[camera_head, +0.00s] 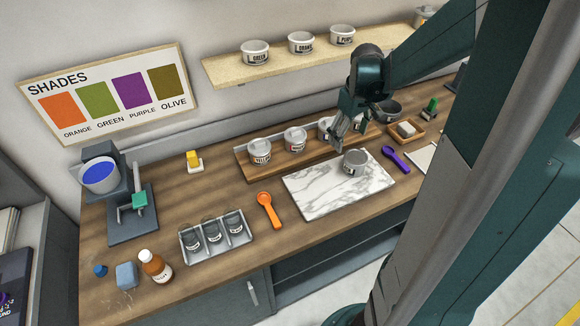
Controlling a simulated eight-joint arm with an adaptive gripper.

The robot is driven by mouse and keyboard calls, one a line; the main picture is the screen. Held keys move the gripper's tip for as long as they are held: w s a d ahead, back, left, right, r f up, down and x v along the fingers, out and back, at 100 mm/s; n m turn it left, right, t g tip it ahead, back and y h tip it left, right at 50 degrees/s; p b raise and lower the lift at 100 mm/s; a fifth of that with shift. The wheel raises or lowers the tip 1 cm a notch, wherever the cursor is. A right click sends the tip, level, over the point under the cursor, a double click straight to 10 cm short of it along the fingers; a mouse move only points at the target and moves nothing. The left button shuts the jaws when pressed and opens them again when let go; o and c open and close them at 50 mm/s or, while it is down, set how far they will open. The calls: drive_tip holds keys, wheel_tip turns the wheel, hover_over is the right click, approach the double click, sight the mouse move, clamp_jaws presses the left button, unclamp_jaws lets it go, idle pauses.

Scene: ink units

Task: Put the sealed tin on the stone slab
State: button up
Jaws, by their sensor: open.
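The stone slab (315,195) is white veined marble lying flat on the wooden counter. A small grey round tin or cup (355,162) stands upright on its back right part; I cannot tell if it is sealed. Behind the slab, a wooden rack (277,167) holds a row of pale labelled tins, including a left one (260,152), one beside it (295,139) and one (325,127) partly hidden by my gripper. Their labels are too small to read. My gripper (339,138) is open, pointing down by the rack's right part, above the slab's back edge. It holds nothing visible.
An orange spoon (268,210) and a purple spoon (395,158) flank the slab. A tray of dark jars (217,238), a brown bottle (155,266) and a machine (125,195) stand left. A shelf (310,55) with tins hangs above. A dark bowl (387,112) stands behind right.

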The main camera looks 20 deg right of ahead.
drive_tip(key=s+a+r+t, duration=0.1)
drive_tip(key=s+a+r, duration=0.1)
drive_tip(key=a+r, duration=0.45)
drive_tip(key=s+a+r+t, duration=0.2)
drive_tip(key=s+a+r, duration=0.15)
drive_tip(key=a, duration=0.65)
drive_tip(key=s+a+r+t, duration=0.1)
drive_tip(key=s+a, duration=0.3)
drive_tip(key=a, duration=0.3)
drive_tip(key=s+a+r+m+t, duration=0.1)
drive_tip(key=s+a+r+t, duration=0.1)
drive_tip(key=s+a, duration=0.3)
drive_tip(key=shift+s+a+r+m+y, duration=0.15)
drive_tip(key=shift+s+a+m+y, duration=0.15)
drive_tip(key=shift+a, duration=0.55)
